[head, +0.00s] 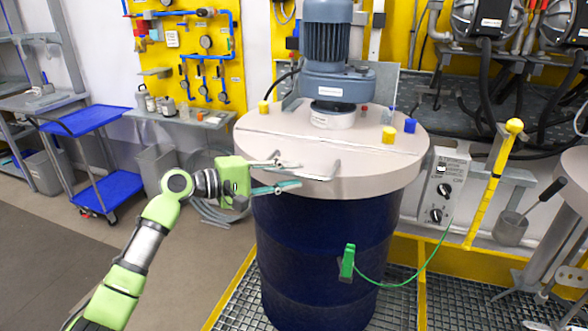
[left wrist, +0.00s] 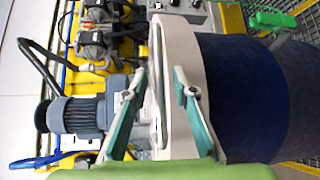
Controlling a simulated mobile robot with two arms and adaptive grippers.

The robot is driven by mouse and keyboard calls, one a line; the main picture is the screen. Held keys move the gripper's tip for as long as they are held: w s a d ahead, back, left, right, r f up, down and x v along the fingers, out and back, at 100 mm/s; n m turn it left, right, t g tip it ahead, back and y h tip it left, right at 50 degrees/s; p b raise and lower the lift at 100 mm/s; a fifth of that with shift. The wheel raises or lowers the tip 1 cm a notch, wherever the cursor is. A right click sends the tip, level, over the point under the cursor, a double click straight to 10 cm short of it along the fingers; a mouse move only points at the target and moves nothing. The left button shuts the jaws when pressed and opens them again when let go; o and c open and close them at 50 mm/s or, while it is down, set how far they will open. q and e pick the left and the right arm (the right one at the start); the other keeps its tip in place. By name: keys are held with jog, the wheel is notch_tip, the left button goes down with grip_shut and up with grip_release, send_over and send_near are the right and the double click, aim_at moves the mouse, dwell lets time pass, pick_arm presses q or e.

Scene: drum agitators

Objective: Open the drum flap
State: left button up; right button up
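A dark blue drum (head: 325,260) stands with a beige lid (head: 270,140). A seam across the lid marks off its front part, the flap (head: 350,160). A thin metal handle (head: 322,177) sits near the flap's front edge. My left gripper (head: 296,174) is at the front left of the lid, with its fingers apart. In the left wrist view the gripper (left wrist: 160,92) is open, one teal finger on each side of the lid edge. The handle (left wrist: 157,100) shows between the fingers. Contact cannot be told. The flap lies flat. My right gripper is not in view.
A grey-blue motor (head: 325,50) stands on the lid, with small yellow and blue pieces around it. A green clamp (head: 348,262) with a cable hangs at the drum's front. A control box (head: 443,188) and yellow lever (head: 492,185) stand at right.

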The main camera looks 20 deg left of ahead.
pick_arm(q)
jog(key=shift+w+d+f, duration=0.1)
jog(key=shift+w+d, duration=0.3)
jog(key=shift+d, duration=0.1)
grip_shut()
